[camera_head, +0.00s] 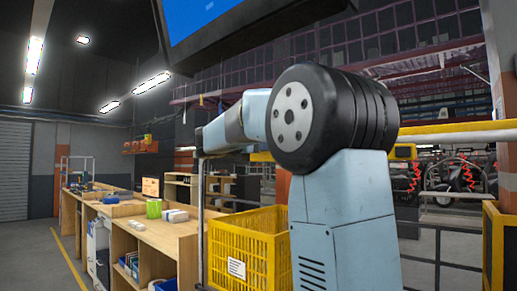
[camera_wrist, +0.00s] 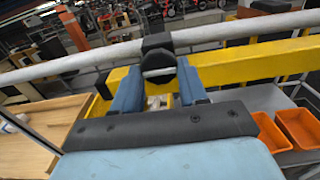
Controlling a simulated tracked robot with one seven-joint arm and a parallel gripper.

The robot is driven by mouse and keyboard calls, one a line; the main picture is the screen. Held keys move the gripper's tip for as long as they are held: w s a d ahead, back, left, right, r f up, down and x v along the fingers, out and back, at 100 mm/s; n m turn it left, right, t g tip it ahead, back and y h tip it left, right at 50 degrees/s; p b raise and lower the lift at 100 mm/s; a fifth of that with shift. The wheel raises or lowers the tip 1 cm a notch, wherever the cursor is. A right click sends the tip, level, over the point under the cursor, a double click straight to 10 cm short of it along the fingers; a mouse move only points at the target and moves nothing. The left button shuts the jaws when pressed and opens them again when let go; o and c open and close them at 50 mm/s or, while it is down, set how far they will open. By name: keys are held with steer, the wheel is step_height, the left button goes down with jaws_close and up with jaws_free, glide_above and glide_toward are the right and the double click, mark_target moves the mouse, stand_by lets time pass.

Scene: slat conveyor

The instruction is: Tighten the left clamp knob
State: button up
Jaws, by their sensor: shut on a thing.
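In the wrist view, a black clamp (camera_wrist: 157,41) sits around a pale round rail. Its dark round knob (camera_wrist: 158,60) faces me just below the rail. My gripper (camera_wrist: 157,78) has one blue finger on each side of the knob and is shut on it. The lower part of the knob and its contact with the fingertips are partly hidden. In the head view my own arm fills the middle and right, and the clamp and its knob cannot be made out there. Whether this is the left knob of several cannot be told from these frames.
The pale rail (camera_wrist: 230,34) runs across the wrist view above a yellow beam (camera_wrist: 250,63). Orange bins (camera_wrist: 298,127) lie at right. A yellow crate (camera_head: 240,250) stands beside my arm, with a wooden workbench (camera_head: 150,232) to the left.

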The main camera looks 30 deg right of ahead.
steer(key=shift+m, duration=0.3)
steer(key=shift+w+m, duration=0.15)
steer(key=shift+m, duration=8.35)
steer(key=o, duration=1.1)
steer(key=shift+c, duration=0.2)
steer(key=shift+a+r, duration=0.1)
steer(key=shift+a, duration=0.05)
steer(key=v, duration=1.3)
steer(key=shift+a, duration=0.3)
